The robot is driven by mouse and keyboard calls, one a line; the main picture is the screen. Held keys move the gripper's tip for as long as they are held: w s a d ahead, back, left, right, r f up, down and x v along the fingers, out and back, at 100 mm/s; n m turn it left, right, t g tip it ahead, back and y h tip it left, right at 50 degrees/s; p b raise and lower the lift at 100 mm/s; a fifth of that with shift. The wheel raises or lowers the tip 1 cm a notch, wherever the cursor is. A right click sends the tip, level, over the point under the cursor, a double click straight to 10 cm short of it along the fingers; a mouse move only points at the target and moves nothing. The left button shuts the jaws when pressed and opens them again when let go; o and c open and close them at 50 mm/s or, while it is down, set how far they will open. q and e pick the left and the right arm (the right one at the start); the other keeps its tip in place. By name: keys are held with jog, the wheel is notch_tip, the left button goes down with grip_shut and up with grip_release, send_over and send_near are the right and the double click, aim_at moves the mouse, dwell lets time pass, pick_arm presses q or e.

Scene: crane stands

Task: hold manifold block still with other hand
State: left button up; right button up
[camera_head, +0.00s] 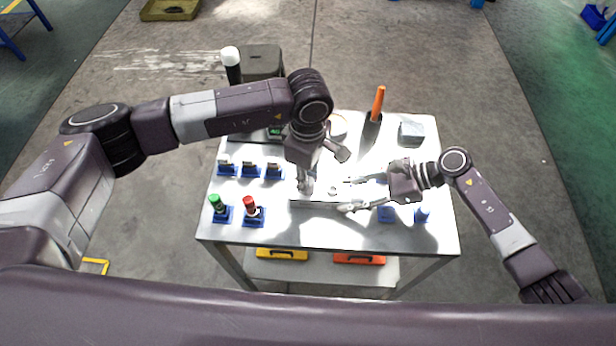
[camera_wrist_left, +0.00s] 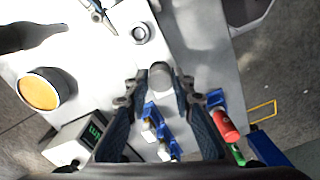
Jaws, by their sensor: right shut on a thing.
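The pale manifold block (camera_head: 312,204) lies near the middle of the table, its long front face toward me. A right fingertip (camera_wrist_left: 97,12) shows at the top edge.
Blue holders (camera_head: 249,170) stand in a row at the left. Green (camera_head: 216,202) and red (camera_head: 249,205) capped parts stand at the front left. An orange-handled tool (camera_head: 378,103) and a grey block (camera_head: 411,132) are at the back right. Yellow and orange cases are on the lower shelf.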

pick_arm(q)
grip_shut()
jog(key=m, duration=0.5)
jog(key=shift+m, duration=0.3)
jog(key=shift+m, duration=0.4)
jog(key=m, duration=0.4)
jog(key=m, duration=0.3)
jog(key=shift+m, duration=1.1)
